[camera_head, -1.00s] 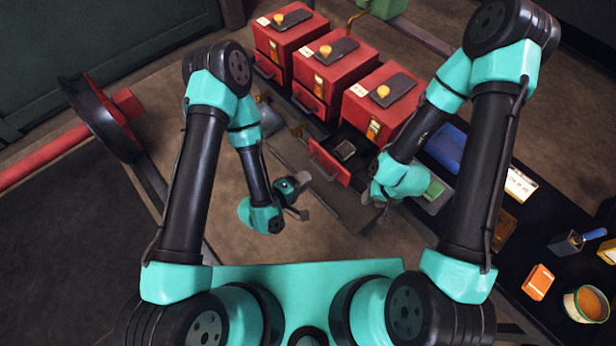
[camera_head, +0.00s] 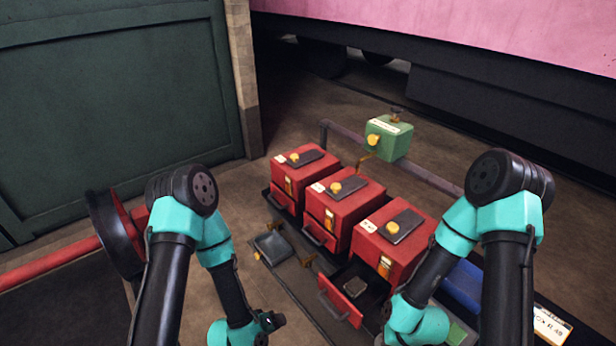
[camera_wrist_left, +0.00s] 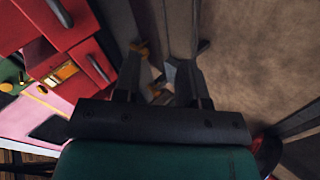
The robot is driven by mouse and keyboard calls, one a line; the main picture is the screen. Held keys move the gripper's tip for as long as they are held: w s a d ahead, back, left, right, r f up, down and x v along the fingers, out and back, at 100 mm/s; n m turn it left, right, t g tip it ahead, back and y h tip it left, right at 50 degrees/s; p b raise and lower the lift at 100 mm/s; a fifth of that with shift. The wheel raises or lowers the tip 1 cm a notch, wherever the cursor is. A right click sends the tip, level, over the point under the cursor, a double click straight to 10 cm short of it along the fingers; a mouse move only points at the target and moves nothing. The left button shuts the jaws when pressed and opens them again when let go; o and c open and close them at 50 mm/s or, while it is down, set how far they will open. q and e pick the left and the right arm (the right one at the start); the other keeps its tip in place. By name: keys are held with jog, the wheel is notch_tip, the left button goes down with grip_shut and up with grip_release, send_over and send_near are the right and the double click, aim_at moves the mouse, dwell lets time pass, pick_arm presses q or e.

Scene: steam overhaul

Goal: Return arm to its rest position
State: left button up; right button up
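My left gripper (camera_head: 270,321) is low in the head view, left of the open drawer and apart from it. In the left wrist view its two fingers (camera_wrist_left: 160,72) stand apart with nothing between them, so it is open. My right arm reaches down beside the right-hand red box; its wrist is at the bottom edge of the head view, and its fingers are too hidden to read. The right-hand red box (camera_head: 420,238) has its drawer (camera_head: 336,303) pulled out, with a small dark item (camera_head: 353,287) inside.
Two more red boxes (camera_head: 345,205) (camera_head: 300,172) stand in the row with drawers shut. A green box (camera_head: 388,138) is behind them on a rail. A dark flat tray (camera_head: 273,246) lies left of the row. A blue bin (camera_head: 463,287) is at right.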

pick_arm(q)
jog(key=s+a+m+g+y, duration=0.2)
jog(key=s+a+g, duration=0.3)
jog(key=a, duration=0.7)
jog(key=shift+s+a+r+g+y, duration=0.3)
jog(key=shift+s+y, duration=0.4)
jog(key=shift+s, duration=0.25)
